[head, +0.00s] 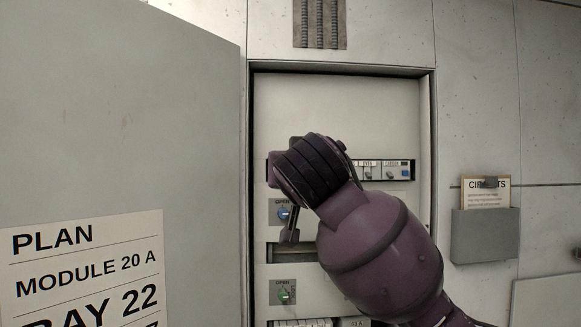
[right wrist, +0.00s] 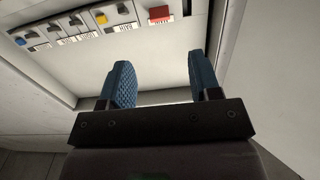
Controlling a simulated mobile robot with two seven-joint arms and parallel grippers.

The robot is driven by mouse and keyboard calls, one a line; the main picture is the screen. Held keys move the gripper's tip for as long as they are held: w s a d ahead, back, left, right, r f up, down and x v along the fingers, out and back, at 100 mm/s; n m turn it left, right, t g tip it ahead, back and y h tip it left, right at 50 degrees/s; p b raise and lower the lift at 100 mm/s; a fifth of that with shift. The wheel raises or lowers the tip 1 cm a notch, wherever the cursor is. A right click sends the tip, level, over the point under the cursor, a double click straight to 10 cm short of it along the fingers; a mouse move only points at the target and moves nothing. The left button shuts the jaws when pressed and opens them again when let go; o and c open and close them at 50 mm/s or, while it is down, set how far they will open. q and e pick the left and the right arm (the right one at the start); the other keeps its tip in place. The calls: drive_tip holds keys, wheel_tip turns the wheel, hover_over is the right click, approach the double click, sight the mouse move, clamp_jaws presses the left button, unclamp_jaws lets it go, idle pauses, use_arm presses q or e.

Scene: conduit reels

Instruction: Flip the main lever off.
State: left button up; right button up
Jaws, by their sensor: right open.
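In the head view the cabinet's breaker row (head: 388,170) is partly hidden behind my right arm. In the right wrist view the row (right wrist: 75,35) appears upside down along the top. A dark lever (right wrist: 158,11) with a red label stands in this row, beyond the gap between my fingers; I cannot read whether it is the main lever. My right gripper (right wrist: 155,82) is open and empty, its two blue pads wide apart and apart from the row. Its fingertips are hidden in the head view. My left gripper is not in view.
The open cabinet door (head: 190,130) with a plan sheet fills the left. Below the row are a blue knob (head: 283,213) and a green knob (head: 283,295). The cabinet's side wall (right wrist: 228,40) is close to the right finger. A document holder (head: 485,237) hangs right of the cabinet.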

use_arm(q)
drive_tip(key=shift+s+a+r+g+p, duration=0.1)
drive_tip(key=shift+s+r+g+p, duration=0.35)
drive_tip(key=shift+p, duration=1.05)
use_arm(e)
drive_tip(key=w, duration=1)
drive_tip(key=shift+w, duration=0.25)
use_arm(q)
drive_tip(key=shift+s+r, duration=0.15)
use_arm(e)
drive_tip(key=c, duration=0.9)
use_arm(q)
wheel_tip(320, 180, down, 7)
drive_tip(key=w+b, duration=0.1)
drive_tip(key=b, duration=0.7)
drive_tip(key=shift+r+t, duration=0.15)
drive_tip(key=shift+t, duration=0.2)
use_arm(e)
drive_tip(key=t, duration=0.1)
drive_tip(key=f+t, duration=0.1)
drive_tip(key=t, duration=0.2)
drive_tip(key=shift+f, duration=0.25)
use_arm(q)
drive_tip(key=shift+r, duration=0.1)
use_arm(e)
drive_tip(key=shift+s, duration=0.1)
